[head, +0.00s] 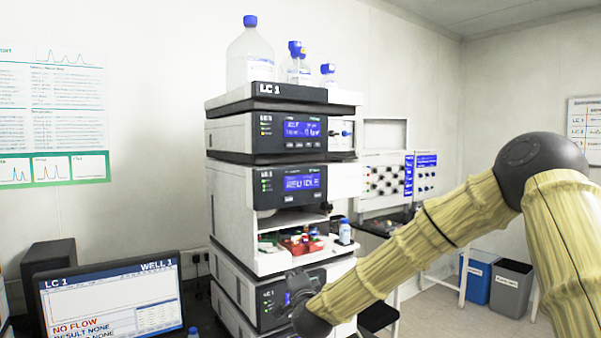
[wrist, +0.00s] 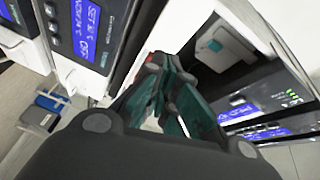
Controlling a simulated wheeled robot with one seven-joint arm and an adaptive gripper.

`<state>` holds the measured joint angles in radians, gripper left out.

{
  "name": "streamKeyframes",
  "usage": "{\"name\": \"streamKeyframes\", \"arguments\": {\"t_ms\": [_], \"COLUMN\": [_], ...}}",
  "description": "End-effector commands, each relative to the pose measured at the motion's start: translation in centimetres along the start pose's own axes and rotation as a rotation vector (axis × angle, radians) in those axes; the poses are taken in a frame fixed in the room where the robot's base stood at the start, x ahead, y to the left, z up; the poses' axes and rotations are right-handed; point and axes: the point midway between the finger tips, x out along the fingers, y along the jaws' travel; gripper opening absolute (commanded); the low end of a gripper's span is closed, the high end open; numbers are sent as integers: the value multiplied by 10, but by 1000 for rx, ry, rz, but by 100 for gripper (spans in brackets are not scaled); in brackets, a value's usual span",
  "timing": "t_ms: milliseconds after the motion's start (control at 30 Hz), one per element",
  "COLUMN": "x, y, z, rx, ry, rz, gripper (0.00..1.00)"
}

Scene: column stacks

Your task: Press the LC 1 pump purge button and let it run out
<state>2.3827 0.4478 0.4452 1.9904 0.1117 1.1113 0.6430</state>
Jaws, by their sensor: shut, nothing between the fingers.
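The LC 1 stack (head: 285,135) stands at the centre of the head view, with several modules one above another. The upper module, likely the pump, has a blue display (head: 303,129) and a small panel of fittings on its right. I cannot make out a purge button.
A monitor (head: 112,300) at lower left reads LC 1, WELL 1, NO FLOW and RESULT NONE. Solvent bottles (head: 249,52) stand on top of the stack. Blue and grey bins (head: 476,281) stand at right.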

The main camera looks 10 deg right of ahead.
Motion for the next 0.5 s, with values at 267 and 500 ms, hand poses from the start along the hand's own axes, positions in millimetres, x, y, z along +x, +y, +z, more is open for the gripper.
{"name": "streamKeyframes", "arguments": {"t_ms": [267, 500], "x": [14, 6], "y": [-136, -240], "z": [-69, -131], "rx": [203, 373], "ry": [128, 217], "rz": [-188, -341], "gripper": [0, 0]}}
